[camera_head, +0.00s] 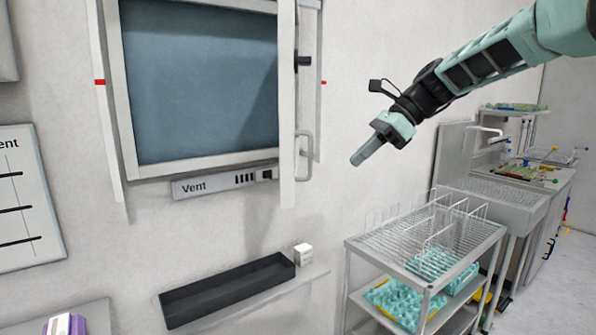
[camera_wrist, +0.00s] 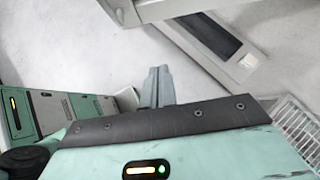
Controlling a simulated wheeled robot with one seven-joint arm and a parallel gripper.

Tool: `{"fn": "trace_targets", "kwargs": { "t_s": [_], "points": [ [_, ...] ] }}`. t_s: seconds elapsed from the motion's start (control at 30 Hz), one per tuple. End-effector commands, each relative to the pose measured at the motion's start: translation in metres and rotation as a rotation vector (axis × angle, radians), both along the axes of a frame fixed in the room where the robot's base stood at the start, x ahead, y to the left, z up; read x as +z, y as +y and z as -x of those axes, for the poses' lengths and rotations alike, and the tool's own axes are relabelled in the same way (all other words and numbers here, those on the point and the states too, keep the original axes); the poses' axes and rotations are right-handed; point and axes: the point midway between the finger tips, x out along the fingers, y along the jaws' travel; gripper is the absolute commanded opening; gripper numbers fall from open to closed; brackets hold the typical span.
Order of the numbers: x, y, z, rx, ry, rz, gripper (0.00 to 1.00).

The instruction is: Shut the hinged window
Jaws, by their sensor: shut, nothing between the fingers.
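The window (camera_head: 200,85) is on the wall, with a dark blue-grey pane in a pale frame. A pale upright panel (camera_head: 288,110) stands at its right side, seen nearly edge-on, with a looped handle (camera_head: 304,155) low on it and a black fitting above. The panel looks swung out from the wall; its hinge line is not clear. My gripper (camera_head: 359,158) is shut and empty, right of the handle and apart from it in the head view. The gripper (camera_wrist: 157,88) also shows in the wrist view, its fingers together.
A Vent plate (camera_head: 220,182) is below the window. A shelf (camera_head: 317,271) below holds a black tray (camera_head: 228,290) and a small white box (camera_head: 303,254). A wire-racked trolley (camera_head: 352,243) with turquoise egg trays stands right. Bare wall lies between window and trolley.

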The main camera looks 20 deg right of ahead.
Motion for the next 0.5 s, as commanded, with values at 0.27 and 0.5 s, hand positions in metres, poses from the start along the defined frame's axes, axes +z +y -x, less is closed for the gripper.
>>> {"fn": "trace_targets", "kwargs": {
  "t_s": [0.27, 0.5],
  "points": [
    [-0.013, 0.013, -0.006, -0.015, 0.011, -0.013, 0.0],
    [-0.048, 0.047, -0.017, -0.012, 0.011, -0.013, 0.0]
  ]
}}
